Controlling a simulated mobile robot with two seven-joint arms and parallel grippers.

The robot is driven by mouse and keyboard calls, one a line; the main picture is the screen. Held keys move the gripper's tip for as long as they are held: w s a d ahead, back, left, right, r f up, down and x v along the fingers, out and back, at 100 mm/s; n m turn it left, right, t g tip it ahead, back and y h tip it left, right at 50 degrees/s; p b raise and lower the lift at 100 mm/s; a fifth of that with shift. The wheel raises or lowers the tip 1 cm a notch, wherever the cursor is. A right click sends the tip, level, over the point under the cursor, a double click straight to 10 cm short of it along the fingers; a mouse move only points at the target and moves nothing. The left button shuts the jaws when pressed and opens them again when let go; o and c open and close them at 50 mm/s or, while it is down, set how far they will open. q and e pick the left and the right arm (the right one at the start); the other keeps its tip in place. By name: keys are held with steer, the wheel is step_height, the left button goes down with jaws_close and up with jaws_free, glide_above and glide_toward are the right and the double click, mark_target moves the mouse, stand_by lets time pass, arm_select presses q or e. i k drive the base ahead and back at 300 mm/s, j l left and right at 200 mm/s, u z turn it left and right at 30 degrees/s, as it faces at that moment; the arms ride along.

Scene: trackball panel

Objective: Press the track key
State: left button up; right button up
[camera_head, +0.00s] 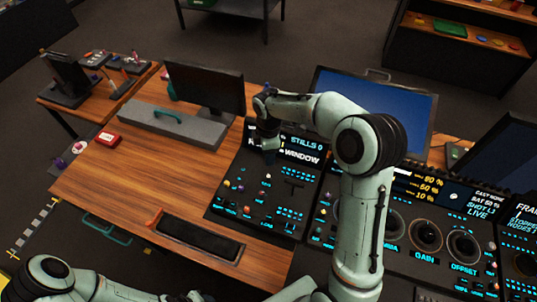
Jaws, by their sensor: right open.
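The black control panel (222,203) stands at the middle of the wooden desk, with small knobs, glowing cyan key labels and a screen strip reading "STILLS" and "WINDOW". A second panel (408,262) with ringed trackballs, labelled "GAIN" and "OFFSET" among others, continues to the right. The labels are too small for me to tell which key is the track key. My right gripper (269,157) is small and dark, pointing down over the upper left part of the first panel, by its screen strip. It is open; I cannot tell whether it touches the panel. My left gripper is out of view.
My right arm covers part of the panels' junction. Behind stand a dark monitor (205,88), a grey case (172,126) with a teal handle, and a large blue screen (408,102). A black tray (199,236) lies at the front. The desk's left part is mostly clear.

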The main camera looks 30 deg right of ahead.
mark_target(233, 206)
steer(key=k+j, duration=0.8)
steer(key=k, duration=0.05)
